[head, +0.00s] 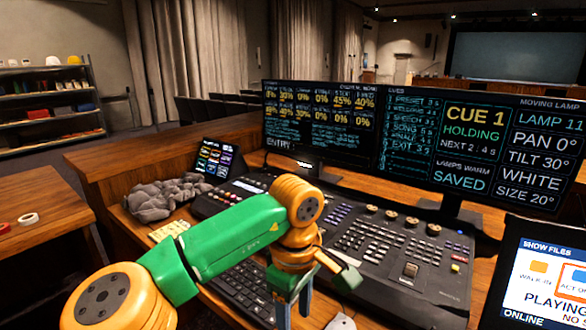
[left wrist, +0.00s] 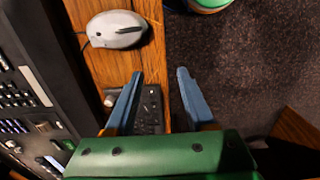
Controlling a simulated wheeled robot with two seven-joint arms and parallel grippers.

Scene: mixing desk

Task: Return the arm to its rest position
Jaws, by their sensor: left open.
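My left arm comes in from the lower left in the head view, green with orange joints. Its gripper (head: 292,302) points down over the front edge of the desk, near the keyboard (head: 238,292). In the left wrist view the two blue fingers of the left gripper (left wrist: 160,98) are apart with nothing held between them. Below them show the wooden desk edge and part of a dark keyed device (left wrist: 150,112). My right gripper is in neither view.
The mixing console (head: 385,250) lies just beyond the gripper, with monitors (head: 318,122) behind it. A mouse (left wrist: 116,30) lies on the desk. A touch screen (head: 545,275) stands at right. A grey crumpled cloth (head: 165,197) lies at left.

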